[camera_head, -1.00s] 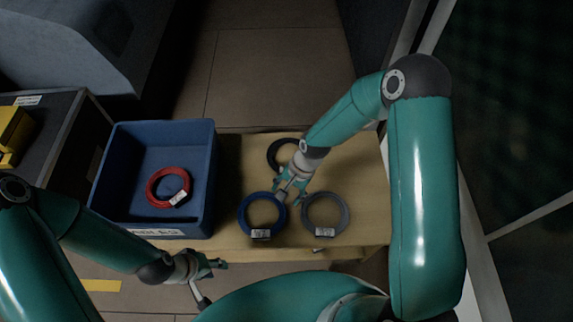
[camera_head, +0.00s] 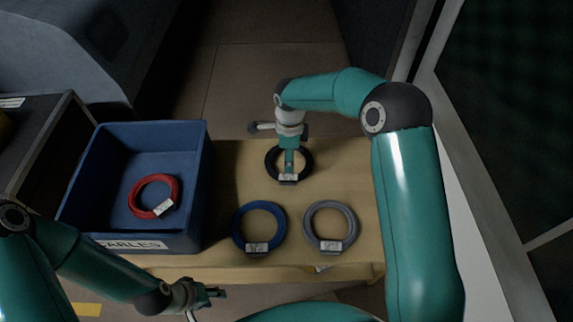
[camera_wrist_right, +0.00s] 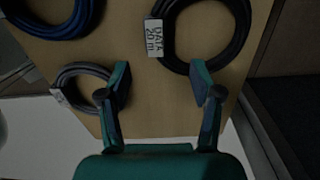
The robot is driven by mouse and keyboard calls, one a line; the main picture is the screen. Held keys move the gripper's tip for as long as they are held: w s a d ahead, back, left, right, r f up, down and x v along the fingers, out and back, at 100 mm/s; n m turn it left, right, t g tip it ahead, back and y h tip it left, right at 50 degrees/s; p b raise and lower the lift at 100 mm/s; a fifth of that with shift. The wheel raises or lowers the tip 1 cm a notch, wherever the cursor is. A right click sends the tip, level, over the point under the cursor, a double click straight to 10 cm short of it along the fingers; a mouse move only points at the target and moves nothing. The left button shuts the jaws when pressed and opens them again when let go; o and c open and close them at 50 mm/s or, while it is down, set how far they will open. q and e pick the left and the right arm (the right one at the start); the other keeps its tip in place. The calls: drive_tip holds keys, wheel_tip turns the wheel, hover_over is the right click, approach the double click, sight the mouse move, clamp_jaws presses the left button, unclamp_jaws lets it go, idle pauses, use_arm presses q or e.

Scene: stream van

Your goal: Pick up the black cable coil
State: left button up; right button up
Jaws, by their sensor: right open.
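The black cable coil (camera_head: 306,172) lies on the wooden table top, behind the blue and grey coils, with a white tag on its front side. My right gripper (camera_head: 289,166) is above it and hides part of its ring. In the right wrist view the black coil (camera_wrist_right: 242,40) shows its tag, and my right gripper (camera_wrist_right: 164,84) is open and empty, its fingertips near the coil's edge. I cannot tell whether they touch it. My left gripper (camera_head: 209,294) is low at the left, in front of the table, away from the coil; its jaws are too small to judge.
A blue coil (camera_head: 235,226) and a grey coil (camera_head: 352,222) lie on the table (camera_head: 231,170) in front. A blue crate (camera_head: 84,190) at the left holds a red coil (camera_head: 134,199). A wall stands close to the table's right side.

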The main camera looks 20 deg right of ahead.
sight(288, 176)
wheel_tip(288, 176, down, 4)
drive_tip(key=shift+f, duration=0.25)
drive_tip(key=shift+s+a+f+b, duration=0.1)
drive_tip(key=shift+f+b, duration=0.25)
drive_tip(key=shift+f, duration=0.95)
drive_tip(key=shift+s+a+f+b, duration=0.1)
drive_tip(key=shift+f+b, duration=0.2)
drive_tip(key=shift+f, duration=1)
drive_tip(key=shift+c, duration=0.3)
drive_tip(key=shift+r, duration=0.1)
clamp_jaws()
